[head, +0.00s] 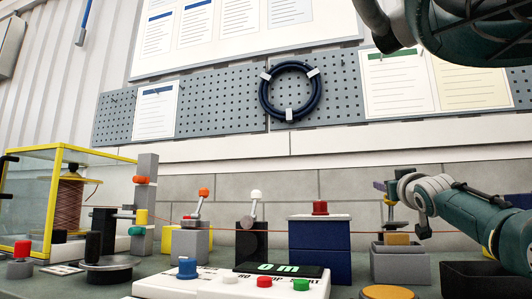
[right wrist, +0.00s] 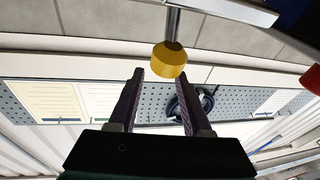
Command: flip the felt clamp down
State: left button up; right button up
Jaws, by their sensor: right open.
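What looks like the felt clamp (head: 397,250) is a grey box with a tan block on top, at the right of the bench in the head view. A yellow knob (right wrist: 169,60) on a metal rod shows close up in the right wrist view. It seems to be the clamp's lever, standing raised; in the head view a small yellow part shows above the tan block. My right gripper (right wrist: 152,77) is open and empty. Its fingertips are near the yellow knob, which lies beyond them toward the right finger; contact is not clear. My left gripper is out of view.
A copper spool (head: 72,198) stands in a yellow-framed case at left, with a thin orange wire running right across the bench. Levers with orange (head: 203,192) and white (head: 256,194) knobs and a blue box (head: 320,240) stand between. A button console (head: 170,286) is in front.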

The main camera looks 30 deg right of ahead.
notch_tip(320, 180, up, 15)
jog(key=p, duration=0.4)
